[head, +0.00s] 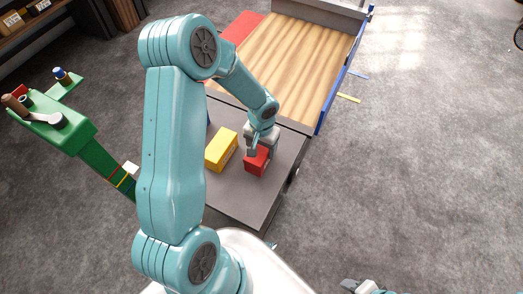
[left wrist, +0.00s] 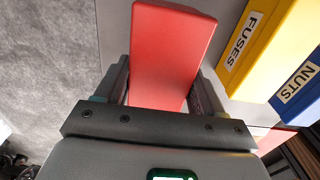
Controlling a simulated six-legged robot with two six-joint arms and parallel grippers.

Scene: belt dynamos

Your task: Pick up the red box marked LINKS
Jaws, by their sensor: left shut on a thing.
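The red box (head: 256,161) is at the grey table top (head: 240,200), to the right of the yellow box. My left gripper (head: 261,146) comes down on it from above and is shut on it. In the left wrist view, the red box (left wrist: 172,50) fills the space between the two fingers. Its LINKS label does not show in either view. I cannot tell whether the box touches the table or is raised.
A yellow box (head: 220,150), marked FUSES in the left wrist view (left wrist: 262,45), stands close beside the red one. A blue box (left wrist: 300,90) marked NUTS lies beyond it. A ribbed tan bed (head: 290,55) adjoins the table; a green stand (head: 65,130) is left.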

